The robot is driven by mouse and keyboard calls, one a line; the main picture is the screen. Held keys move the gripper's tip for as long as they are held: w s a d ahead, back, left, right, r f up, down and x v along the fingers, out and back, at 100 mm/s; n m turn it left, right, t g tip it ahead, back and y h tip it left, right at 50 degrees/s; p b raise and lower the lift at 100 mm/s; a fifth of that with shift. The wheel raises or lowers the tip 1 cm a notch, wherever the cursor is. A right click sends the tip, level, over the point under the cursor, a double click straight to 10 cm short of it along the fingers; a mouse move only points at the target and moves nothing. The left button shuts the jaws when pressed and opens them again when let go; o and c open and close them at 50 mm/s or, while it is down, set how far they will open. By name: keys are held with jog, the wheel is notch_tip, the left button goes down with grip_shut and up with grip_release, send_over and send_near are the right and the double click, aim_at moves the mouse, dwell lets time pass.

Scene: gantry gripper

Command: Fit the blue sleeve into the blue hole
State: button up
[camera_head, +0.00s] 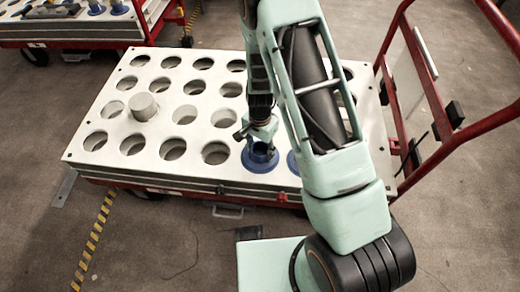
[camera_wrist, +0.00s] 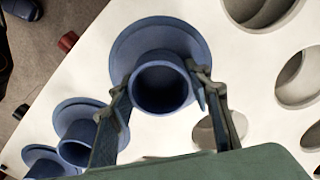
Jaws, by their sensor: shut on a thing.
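My gripper (camera_head: 262,137) is shut on a blue sleeve (camera_head: 261,165) at the front row of the white plate. In the wrist view, the fingers of my gripper (camera_wrist: 160,82) press on both sides of the sleeve's tube. Its wide round flange (camera_wrist: 150,38) lies below the fingers, with the tube's open end facing the camera. The flange looks close to the plate and covers what is under it; I cannot tell whether it touches. No hole marked blue is visible.
The white plate (camera_head: 110,122) has rows of round holes. A second blue sleeve (camera_head: 292,165) stands to the right, partly behind my arm; two show in the wrist view (camera_wrist: 75,151). A grey cylinder (camera_head: 143,108) stands at left. A red cart frame (camera_head: 470,133) rises at right.

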jog(key=shift+f, duration=0.15)
jog(key=o, duration=1.4)
notch_tip(320, 180, up, 12)
jog(key=shift+r, duration=0.1)
